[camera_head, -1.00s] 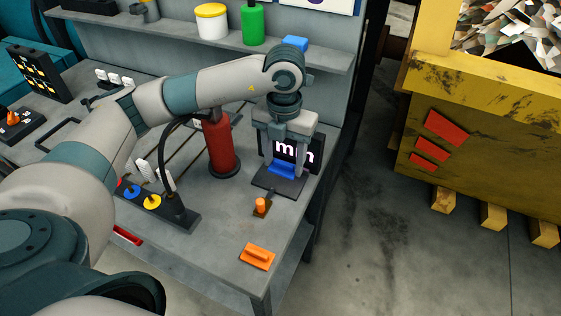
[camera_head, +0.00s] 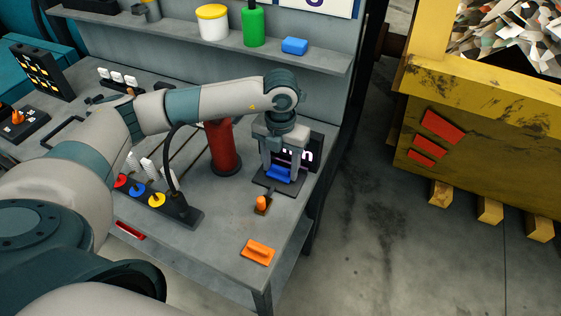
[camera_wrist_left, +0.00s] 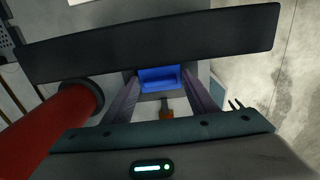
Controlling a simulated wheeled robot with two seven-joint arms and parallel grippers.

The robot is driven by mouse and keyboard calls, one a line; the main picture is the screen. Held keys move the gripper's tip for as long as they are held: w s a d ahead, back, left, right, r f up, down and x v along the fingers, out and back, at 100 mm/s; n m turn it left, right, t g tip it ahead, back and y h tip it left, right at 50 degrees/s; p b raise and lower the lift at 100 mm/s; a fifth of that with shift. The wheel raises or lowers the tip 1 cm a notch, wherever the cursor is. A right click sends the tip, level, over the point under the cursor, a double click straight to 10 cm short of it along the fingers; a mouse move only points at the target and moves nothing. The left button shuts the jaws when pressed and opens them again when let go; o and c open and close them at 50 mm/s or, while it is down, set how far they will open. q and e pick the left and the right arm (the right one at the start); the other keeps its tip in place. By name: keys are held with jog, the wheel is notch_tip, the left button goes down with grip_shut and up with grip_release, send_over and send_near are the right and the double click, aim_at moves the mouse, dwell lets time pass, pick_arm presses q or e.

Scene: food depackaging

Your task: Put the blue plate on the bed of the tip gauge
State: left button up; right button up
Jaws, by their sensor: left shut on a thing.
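The tip gauge (camera_head: 313,150) stands at the right end of the workbench, with a dark upright display showing "mm" and a dark flat bed (camera_head: 262,182) in front. My left gripper (camera_head: 280,170) points down over the bed and partly covers the display. It is shut on the blue plate (camera_head: 279,174), which is at the bed; I cannot tell whether it touches. In the left wrist view the blue plate (camera_wrist_left: 159,79) lies between the two fingers of the left gripper (camera_wrist_left: 160,86), below the dark display edge (camera_wrist_left: 150,44). My right gripper is not in view.
An orange knob (camera_head: 261,203) sits just in front of the bed. A red cylinder (camera_head: 223,150) stands close left of the gripper. An orange handled block (camera_head: 258,251) lies near the front edge. A blue block (camera_head: 294,46) is on the shelf (camera_head: 325,62).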

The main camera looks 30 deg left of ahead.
pick_arm(q)
jog(key=shift+f, duration=0.15)
jog(key=shift+f, duration=0.15)
jog(key=o, duration=1.1)
